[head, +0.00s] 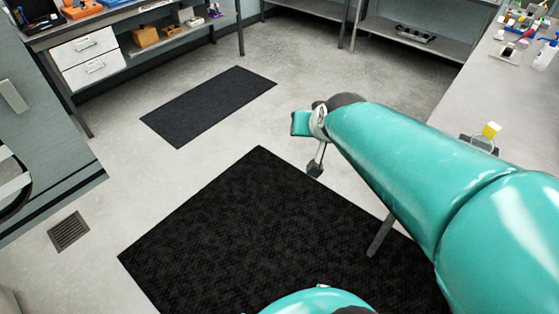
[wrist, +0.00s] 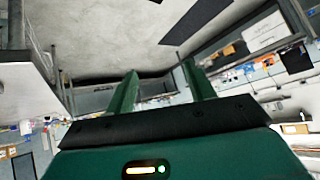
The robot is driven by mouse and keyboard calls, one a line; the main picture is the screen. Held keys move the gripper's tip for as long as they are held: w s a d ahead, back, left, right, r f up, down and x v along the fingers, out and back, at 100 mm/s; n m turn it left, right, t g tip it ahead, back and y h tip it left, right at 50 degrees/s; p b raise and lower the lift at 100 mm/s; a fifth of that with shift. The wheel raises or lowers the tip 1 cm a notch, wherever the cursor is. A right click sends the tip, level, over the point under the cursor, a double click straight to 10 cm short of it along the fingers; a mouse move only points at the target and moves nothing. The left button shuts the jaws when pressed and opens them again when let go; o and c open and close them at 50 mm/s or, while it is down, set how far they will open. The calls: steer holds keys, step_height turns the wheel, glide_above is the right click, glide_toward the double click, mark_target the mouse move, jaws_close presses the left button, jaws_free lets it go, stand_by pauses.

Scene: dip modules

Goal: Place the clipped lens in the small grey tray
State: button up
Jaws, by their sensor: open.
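A yellow clip with a round, clear lens ring (head: 487,137), apparently the clipped lens, is at the edge of the right-hand bench, partly behind my arm. I cannot make out a small grey tray for certain in either view. My gripper (wrist: 160,67) shows two green fingers spread apart with nothing between them in the wrist view. In the head view my arm reaches out over the floor, and its far end is left of the bench and well away from the lens.
The grey right-hand bench (head: 458,108) carries bottles and small items at its far end. Black mats (head: 240,230) lie on the open floor. A bench with white drawers (head: 88,60) stands at the upper left. A shelf (head: 410,42) is at the back.

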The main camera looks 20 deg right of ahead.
steer(key=s+a+n+g+y, duration=0.1)
steer(key=s+a+n+g, duration=0.2)
steer(key=s+a, duration=0.7)
steer(key=shift+s+a+r+n+y, duration=0.35)
steer(key=shift+s+n, duration=0.25)
steer(key=shift+s, duration=0.55)
